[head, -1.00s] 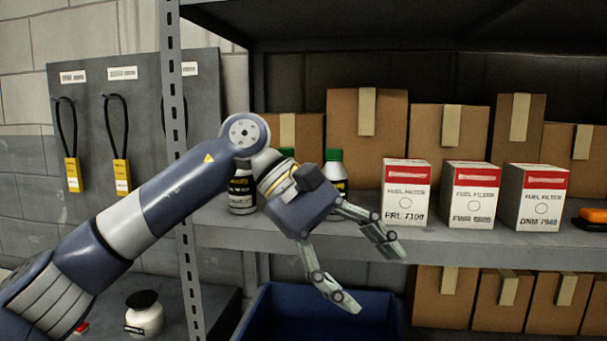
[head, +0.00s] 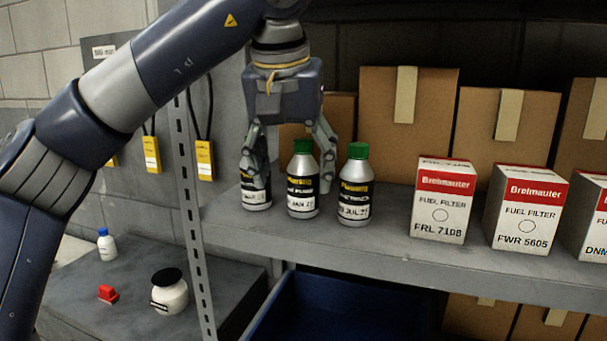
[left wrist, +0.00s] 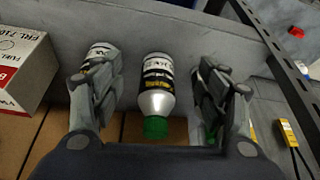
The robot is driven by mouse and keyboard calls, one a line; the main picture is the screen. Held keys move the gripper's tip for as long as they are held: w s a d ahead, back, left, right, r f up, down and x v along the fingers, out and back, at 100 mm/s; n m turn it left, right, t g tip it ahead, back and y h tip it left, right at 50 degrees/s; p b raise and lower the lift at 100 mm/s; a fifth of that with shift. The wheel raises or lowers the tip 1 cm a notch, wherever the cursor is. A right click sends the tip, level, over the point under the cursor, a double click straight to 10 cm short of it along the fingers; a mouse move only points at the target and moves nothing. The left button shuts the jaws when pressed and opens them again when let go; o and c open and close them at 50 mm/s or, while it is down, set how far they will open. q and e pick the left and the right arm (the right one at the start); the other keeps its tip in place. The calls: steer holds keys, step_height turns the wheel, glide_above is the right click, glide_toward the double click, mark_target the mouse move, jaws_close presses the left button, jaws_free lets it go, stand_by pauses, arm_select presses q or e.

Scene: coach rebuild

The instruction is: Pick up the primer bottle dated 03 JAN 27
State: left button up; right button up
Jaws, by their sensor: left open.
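The right bottle (head: 354,200) reads JUL 27. The left bottle (head: 257,201) is partly covered by a finger, and its date is mostly hidden. My left gripper (head: 291,184) points down, open and empty, around the middle bottle's position. In the left wrist view, the middle bottle (left wrist: 157,88) lies between the open fingers (left wrist: 156,75), with gaps on both sides.
White and red fuel filter boxes (head: 442,199) stand right of the bottles, cartons (head: 408,115) behind. A perforated post (head: 190,220) rises at left. A blue bin (head: 345,310) is below. A white jar (head: 170,293) stands on the lower surface.

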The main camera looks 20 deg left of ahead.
mark_target(303, 181)
arm_select(q)
steer(key=w+p, duration=0.1)
steer(key=w, duration=0.3)
steer(key=shift+w+a, duration=0.1)
steer(key=shift+a, duration=0.05)
steer(key=shift+w+a+p, duration=0.1)
steer(key=shift+w+p, duration=0.25)
steer(key=shift+p, duration=0.1)
steer(key=x, duration=0.2)
steer(key=p+x, duration=0.1)
steer(key=x, duration=0.2)
steer(key=shift+w+f, duration=0.15)
steer(key=shift+w, duration=0.15)
steer(key=shift+s, duration=0.1)
steer(key=shift+c, duration=0.7)
steer(key=c, duration=1.2)
arm_select(e)
steer(key=r, duration=0.1)
steer(key=w+r, duration=0.1)
steer(key=r, duration=0.1)
steer(key=shift+d+r, duration=0.15)
steer(key=shift+r, duration=0.05)
